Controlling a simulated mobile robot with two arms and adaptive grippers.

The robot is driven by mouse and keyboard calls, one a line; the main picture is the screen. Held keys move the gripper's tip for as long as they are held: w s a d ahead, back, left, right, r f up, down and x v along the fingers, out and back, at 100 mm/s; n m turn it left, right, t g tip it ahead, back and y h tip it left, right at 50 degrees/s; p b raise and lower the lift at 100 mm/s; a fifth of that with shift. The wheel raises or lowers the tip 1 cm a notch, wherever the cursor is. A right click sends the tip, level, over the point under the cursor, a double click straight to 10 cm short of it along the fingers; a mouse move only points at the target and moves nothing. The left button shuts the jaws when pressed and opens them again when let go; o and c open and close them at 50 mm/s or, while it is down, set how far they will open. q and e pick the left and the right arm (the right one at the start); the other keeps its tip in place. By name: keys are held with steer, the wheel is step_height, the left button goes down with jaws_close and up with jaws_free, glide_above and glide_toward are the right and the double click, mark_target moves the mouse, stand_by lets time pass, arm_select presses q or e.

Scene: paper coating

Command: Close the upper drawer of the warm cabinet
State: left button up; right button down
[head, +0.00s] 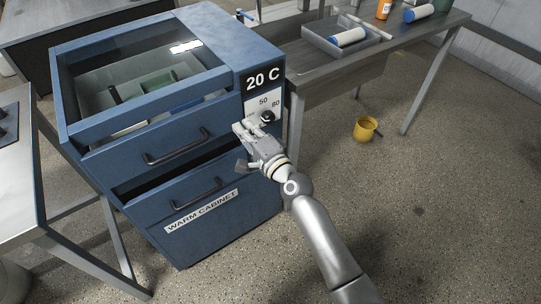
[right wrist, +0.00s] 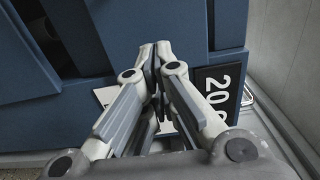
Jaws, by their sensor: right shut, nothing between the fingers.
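The blue warm cabinet (head: 226,45) stands at the left in the head view, with a glass-topped lid frame. Its upper drawer (head: 115,156) has a dark bar handle (head: 177,147) and sits partly out, with a gap showing behind its front. The lower drawer (head: 190,224) carries the WARM CABINET label, and a dark gap shows above it. My right gripper (head: 241,129) is shut and empty, at the right end of the upper drawer front, just left of the dial (head: 267,116). In the right wrist view its closed fingertips (right wrist: 155,50) point at the blue cabinet; contact cannot be told.
A grey bench (head: 403,38) with a tray (head: 371,42) and bottles stands right of the cabinet. A yellow mug (head: 365,129) is on the floor. Another table (head: 14,150) is at the left edge. The floor at the front right is free.

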steer(key=shift+v, duration=4.65)
steer(key=s+d+f+n+g+h, duration=0.2)
steer(key=s+d+f, duration=0.2)
steer(key=f, duration=0.8)
steer(key=s+d+f+n+g+h, duration=0.2)
steer(key=s+d+f, duration=0.2)
steer(key=f, duration=0.8)
steer(key=s+d+f+n+g+h, duration=0.2)
steer(key=s+d+f+g+h, duration=0.15)
steer(key=f, duration=0.85)
arm_select(q)
steer(key=shift+w+a+r+p, duration=0.15)
steer(key=shift+a+r+p, duration=0.05)
steer(key=shift+r+p, duration=0.5)
arm_select(e)
steer(key=s+d+f+n+g+h, duration=0.1)
steer(key=s+d+f, duration=0.4)
steer(key=s, duration=0.6)
steer(key=s+d+f+n+g+h, duration=0.1)
steer(key=s+d+f+n+g, duration=0.2)
steer(key=s+f, duration=0.3)
steer(key=s+d+f+n+g+h, duration=0.1)
steer(key=s+d+f, duration=0.5)
steer(key=s, duration=1)
steer(key=shift+d+n+g, duration=0.35)
steer(key=shift+n+g, duration=0.3)
steer(key=shift+n, duration=0.45)
